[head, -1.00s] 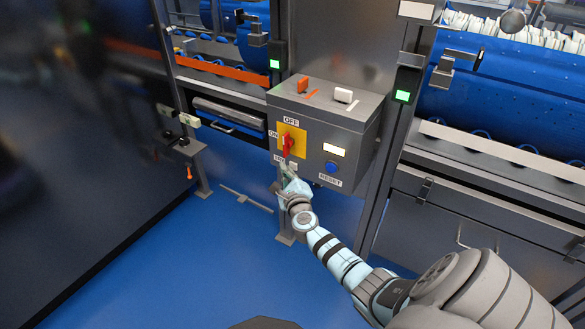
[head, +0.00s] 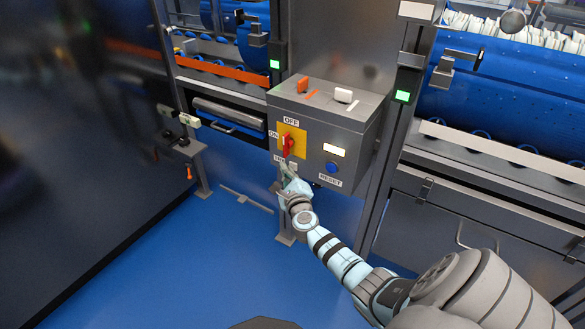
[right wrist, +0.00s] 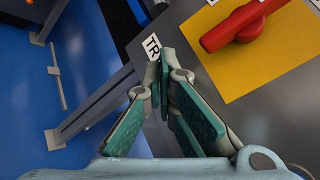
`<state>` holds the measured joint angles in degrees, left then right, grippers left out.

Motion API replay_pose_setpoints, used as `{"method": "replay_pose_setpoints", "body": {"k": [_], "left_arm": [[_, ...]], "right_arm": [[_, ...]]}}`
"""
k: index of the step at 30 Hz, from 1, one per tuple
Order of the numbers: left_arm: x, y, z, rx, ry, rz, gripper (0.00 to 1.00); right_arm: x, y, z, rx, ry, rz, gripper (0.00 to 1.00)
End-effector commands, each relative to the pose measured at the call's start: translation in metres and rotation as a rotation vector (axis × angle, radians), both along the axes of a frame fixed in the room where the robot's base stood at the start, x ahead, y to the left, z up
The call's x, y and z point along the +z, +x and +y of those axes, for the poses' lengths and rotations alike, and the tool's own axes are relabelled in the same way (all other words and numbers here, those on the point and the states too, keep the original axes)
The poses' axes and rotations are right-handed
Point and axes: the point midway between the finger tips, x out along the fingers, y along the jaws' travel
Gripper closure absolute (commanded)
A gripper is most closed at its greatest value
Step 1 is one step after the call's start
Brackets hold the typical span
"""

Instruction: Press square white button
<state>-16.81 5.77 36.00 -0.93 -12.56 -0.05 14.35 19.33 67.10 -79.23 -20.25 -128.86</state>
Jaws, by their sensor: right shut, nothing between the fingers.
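A grey control box (head: 312,165) carries a red rotary switch (head: 288,144) on a yellow plate, with a label beginning "TR" (head: 280,160) below it. In the right wrist view the shut fingertips (right wrist: 163,56) overlap the "TR" label (right wrist: 151,46), and no button is visible there. Contact cannot be told. My left gripper is out of view.
Blue floor (head: 200,280) is open at the lower left.

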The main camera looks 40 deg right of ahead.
Motion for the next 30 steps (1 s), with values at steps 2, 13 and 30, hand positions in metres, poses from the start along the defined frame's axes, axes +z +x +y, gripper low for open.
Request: {"method": "replay_pose_setpoints", "body": {"k": [2,13,30], "left_arm": [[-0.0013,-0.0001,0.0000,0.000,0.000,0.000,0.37],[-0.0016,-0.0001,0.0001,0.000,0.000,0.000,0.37],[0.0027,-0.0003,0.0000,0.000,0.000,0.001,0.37]], "right_arm": [[0.0000,0.0011,-0.0039,-0.001,-0.002,0.000,1.00],[0.0002,0.0019,-0.0070,0.000,0.000,0.000,1.00],[-0.0005,-0.0008,0.0016,0.000,0.000,0.000,1.00]]}}
